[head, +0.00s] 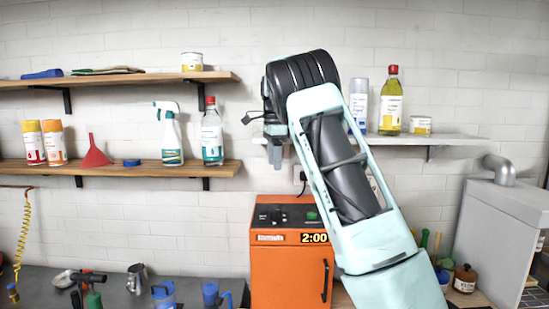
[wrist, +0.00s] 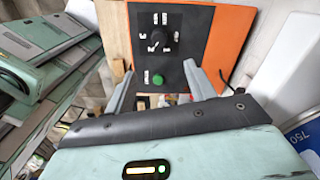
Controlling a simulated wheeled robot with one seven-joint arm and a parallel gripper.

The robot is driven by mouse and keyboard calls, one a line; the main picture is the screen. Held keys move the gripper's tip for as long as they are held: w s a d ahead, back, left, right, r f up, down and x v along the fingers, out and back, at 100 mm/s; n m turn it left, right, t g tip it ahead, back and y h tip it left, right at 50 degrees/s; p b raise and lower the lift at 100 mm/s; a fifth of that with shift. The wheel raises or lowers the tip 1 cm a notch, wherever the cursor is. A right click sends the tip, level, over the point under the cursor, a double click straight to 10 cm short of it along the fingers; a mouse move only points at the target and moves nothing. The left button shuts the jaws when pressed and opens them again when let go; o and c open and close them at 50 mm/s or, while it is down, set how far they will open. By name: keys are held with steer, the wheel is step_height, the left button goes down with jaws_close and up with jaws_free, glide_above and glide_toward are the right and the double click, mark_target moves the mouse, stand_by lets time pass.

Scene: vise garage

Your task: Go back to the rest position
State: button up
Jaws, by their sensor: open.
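My gripper (wrist: 165,82) is open and empty in the wrist view, its two grey fingers spread apart. Between and beyond them is the black control panel (wrist: 158,42) of an orange machine, with a knob and a green button (wrist: 158,79). In the head view my arm reaches up from the lower right, and its wrist end is raised in front of the wall, above the orange machine (head: 290,275). The machine's display reads 2:00. The fingers in the head view are small and partly hidden by the wrist.
Wooden shelves (head: 120,170) with bottles and cans are on the left. A grey shelf (head: 455,141) behind my arm holds an oil bottle (head: 391,105) and cans. The dark bench (head: 120,285) carries tools and jugs. A grey metal unit (head: 495,235) stands at right.

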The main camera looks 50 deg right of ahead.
steer(key=shift+r, duration=0.85)
steer(key=s+a+f+n+y+b, duration=0.15)
steer(key=a+f+n, duration=0.35)
steer(key=a, duration=0.7)
steer(key=s+a+f+n+b, duration=0.15)
steer(key=a+f+n, duration=0.4)
steer(key=a, duration=0.55)
steer(key=s+a+f+n+y+b, duration=0.1)
steer(key=a+f+n+b, duration=0.35)
steer(key=a, duration=0.75)
steer(key=s+a+f+n, duration=0.7)
steer(key=s+a+n, duration=0.2)
steer(key=s+a, duration=0.3)
steer(key=s+a+f+n+h+b, duration=0.1)
steer(key=s+f+n, duration=0.2)
steer(key=s, duration=0.4)
steer(key=s+a+f+n+h+b, duration=0.1)
steer(key=s+f+n, duration=0.3)
steer(key=s, duration=0.3)
steer(key=shift+s+f+n+b, duration=0.2)
steer(key=shift+s+n+b, duration=0.2)
steer(key=shift+n, duration=0.5)
